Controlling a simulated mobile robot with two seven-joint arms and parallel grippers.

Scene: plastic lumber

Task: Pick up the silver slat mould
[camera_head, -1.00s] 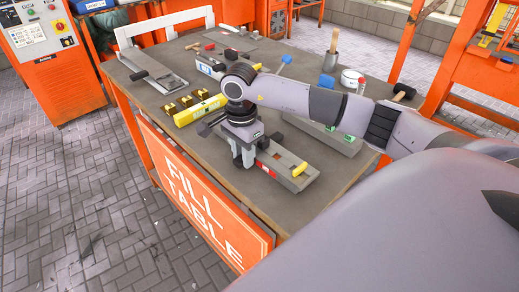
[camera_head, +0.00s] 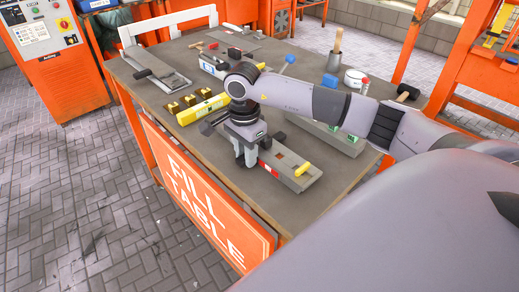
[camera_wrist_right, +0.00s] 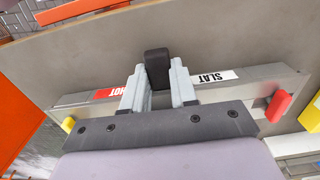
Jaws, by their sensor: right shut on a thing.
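The silver slat mould (camera_head: 292,172) is a long grey metal bar with a yellow piece at its near end, at the front of the table in the head view. In the right wrist view the mould (camera_wrist_right: 206,92) shows a white SLAT label and a red HOT label. My right gripper (camera_head: 247,156) points down over it. In the right wrist view the two fingers (camera_wrist_right: 158,88) are shut on its upright black handle (camera_wrist_right: 157,66). I cannot tell whether the mould touches the table. My left gripper is not in view.
A white tin (camera_head: 354,79) stands at the back right.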

